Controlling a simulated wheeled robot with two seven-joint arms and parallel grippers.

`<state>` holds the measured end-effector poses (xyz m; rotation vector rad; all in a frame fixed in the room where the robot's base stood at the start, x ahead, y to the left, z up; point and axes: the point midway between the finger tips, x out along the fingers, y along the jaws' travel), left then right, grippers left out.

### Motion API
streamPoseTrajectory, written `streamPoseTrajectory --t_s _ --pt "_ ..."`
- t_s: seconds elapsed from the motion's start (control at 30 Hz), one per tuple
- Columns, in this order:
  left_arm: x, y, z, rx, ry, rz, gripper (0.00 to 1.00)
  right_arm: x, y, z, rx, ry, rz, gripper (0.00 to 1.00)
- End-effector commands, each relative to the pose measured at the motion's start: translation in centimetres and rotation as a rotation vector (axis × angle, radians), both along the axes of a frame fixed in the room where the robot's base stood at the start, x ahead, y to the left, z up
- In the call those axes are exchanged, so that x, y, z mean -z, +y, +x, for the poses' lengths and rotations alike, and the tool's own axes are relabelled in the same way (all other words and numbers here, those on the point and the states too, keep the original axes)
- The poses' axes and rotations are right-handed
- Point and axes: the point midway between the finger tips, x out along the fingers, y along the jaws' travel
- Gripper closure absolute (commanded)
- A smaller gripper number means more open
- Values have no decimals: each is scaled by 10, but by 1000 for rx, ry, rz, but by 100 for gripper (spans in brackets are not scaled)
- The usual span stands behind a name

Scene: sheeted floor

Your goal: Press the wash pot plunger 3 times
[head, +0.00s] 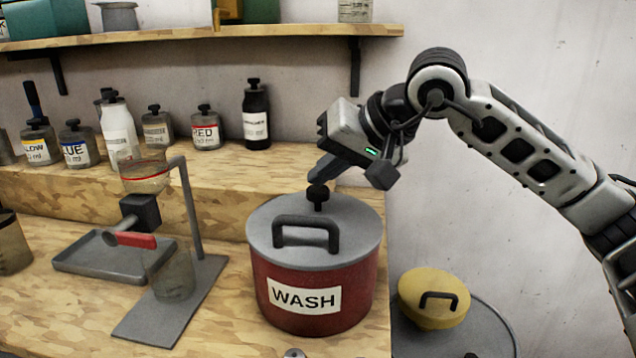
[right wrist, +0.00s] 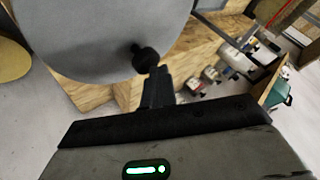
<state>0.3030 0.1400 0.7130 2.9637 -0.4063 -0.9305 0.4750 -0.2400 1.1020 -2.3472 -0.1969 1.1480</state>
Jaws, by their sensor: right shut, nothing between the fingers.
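The wash pot (head: 316,291) is a red pot with a white WASH label, standing at the right end of the wooden bench. Its grey lid has a black arched handle and, behind that, a black plunger knob (head: 318,194). The knob also shows in the right wrist view (right wrist: 145,58) on the grey lid (right wrist: 95,30). My right gripper (head: 318,178) is shut and empty, its fingertips pointing down just above the knob. I cannot tell whether they touch it. In the right wrist view the fingertips (right wrist: 160,75) lie right beside the knob. My left gripper is not in view.
A metal stand (head: 190,215) with a funnel, a red-handled valve and a beaker (head: 172,275) stands left of the pot. A grey tray (head: 100,258) lies further left. Several labelled bottles line the raised step.

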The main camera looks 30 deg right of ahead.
Motion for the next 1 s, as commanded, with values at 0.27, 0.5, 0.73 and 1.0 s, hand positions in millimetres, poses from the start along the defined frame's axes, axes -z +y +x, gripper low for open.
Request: streamPoseTrajectory --t_s 0.27,0.5,0.73,1.0 --pt "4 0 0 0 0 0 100 6 0 0 -1 5 -2 100" --pt "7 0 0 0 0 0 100 9 0 -1 -2 6 -2 100" --pt "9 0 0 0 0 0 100 12 0 -1 -2 8 -2 100" --pt "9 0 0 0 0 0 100 12 0 -1 -1 8 -2 100"
